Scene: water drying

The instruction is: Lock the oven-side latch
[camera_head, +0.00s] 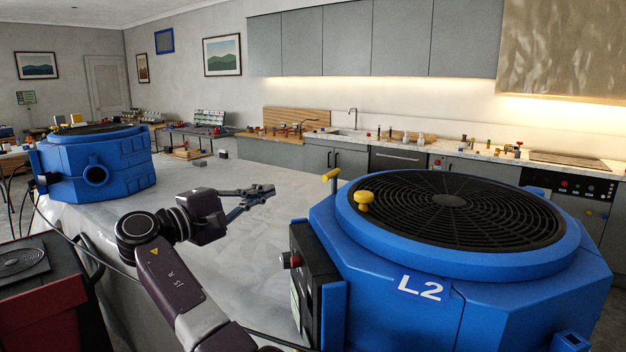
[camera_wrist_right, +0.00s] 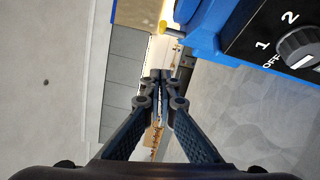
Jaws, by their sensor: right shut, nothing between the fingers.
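A blue fan unit marked L2 (camera_head: 430,290) with a round black grille stands at the right of the head view. I cannot tell which is the oven-side latch. My right gripper (camera_head: 268,190) is shut and empty, left of the unit and apart from it. In the right wrist view my fingertips (camera_wrist_right: 161,76) meet below a yellow part (camera_wrist_right: 163,27) beside the blue housing (camera_wrist_right: 208,30). My left gripper is not in view.
A black control panel with a dial (camera_wrist_right: 300,48) is on the unit's left side. A second blue unit (camera_head: 95,175) stands at the left. The grey tabletop (camera_head: 250,250) between them is clear. A kitchen counter (camera_head: 440,147) and oven (camera_head: 570,188) are behind.

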